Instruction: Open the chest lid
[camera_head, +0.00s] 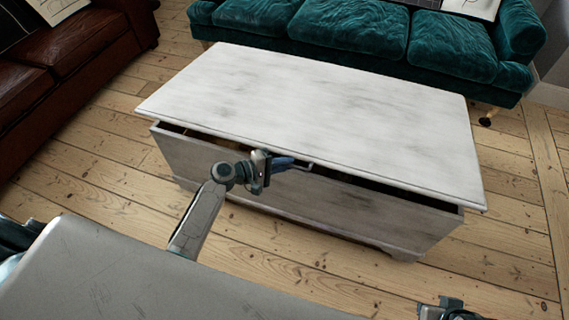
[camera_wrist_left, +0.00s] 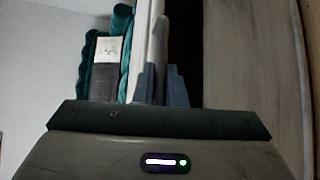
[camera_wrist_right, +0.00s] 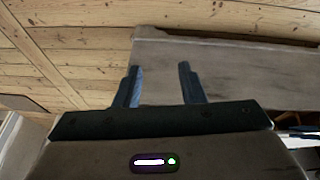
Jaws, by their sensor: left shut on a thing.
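The chest is a whitish, worn wooden box with a pale lid (camera_head: 330,110) and a greyer front wall (camera_head: 330,205). The lid is raised slightly, and a dark gap shows along the front under its edge. My left gripper (camera_head: 300,163) is at the middle of the front edge, shut on the lid. In the left wrist view the lid's edge (camera_wrist_left: 160,50) stands between the fingers (camera_wrist_left: 160,85), with the dark gap beside it. My right gripper (camera_wrist_right: 158,85) is open and empty, its fingers wide apart, with the chest (camera_wrist_right: 230,70) beyond them.
A teal sofa (camera_head: 350,30) stands close behind the chest. A brown leather sofa (camera_head: 75,60) is at the left. Bare floorboards (camera_head: 110,190) lie around the chest, with clear floor at its left and right.

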